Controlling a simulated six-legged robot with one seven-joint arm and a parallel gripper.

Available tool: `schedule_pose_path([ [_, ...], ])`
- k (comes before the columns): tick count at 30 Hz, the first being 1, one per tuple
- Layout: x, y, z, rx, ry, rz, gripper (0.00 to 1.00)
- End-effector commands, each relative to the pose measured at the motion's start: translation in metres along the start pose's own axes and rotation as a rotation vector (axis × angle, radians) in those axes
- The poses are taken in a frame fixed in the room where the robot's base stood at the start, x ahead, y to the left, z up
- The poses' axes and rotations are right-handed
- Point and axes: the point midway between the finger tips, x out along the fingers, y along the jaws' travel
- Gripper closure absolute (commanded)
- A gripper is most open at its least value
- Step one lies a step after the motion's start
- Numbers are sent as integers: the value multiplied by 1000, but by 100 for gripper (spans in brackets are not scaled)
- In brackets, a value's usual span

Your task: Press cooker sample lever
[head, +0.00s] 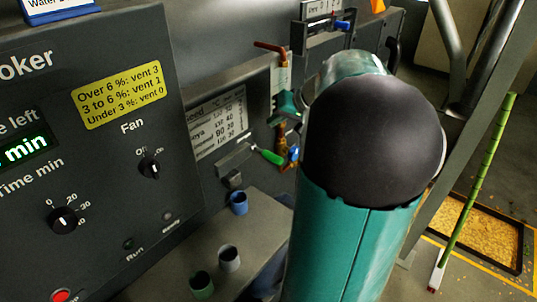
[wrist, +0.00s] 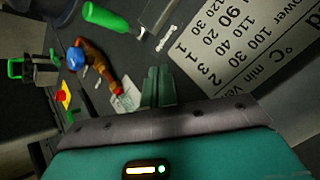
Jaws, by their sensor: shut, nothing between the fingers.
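A lever with a bright green handle (head: 267,156) sticks out from a grey bracket on the machine's front, above a blue cup. The green handle also shows at the top left of the wrist view (wrist: 105,17). My gripper (wrist: 157,72) is shut and empty, its dark green fingers together in front of the panel. In the wrist view the handle is apart from the fingertips, up and to their left. In the head view my arm hides most of the gripper.
A blue cup (head: 239,203), a grey cup (head: 229,258) and a green cup (head: 201,285) stand on a grey ledge. A blue-knobbed valve (wrist: 77,58) on a reddish pipe is left of my fingers. A white settings chart (head: 217,122) is on the panel. A red-handled valve (head: 270,47) is higher up.

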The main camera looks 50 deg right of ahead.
Motion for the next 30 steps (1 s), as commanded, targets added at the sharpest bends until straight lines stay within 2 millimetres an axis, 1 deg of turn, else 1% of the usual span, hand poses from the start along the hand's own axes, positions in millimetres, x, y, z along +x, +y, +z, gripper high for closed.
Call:
schedule_pose_path([
  [6,-1,1,1,3,1,2,100],
  [11,4,5,4,3,-1,1,100],
  [25,47,34,34,3,-3,-1,100],
  [30,58,41,42,0,-2,-2,100],
])
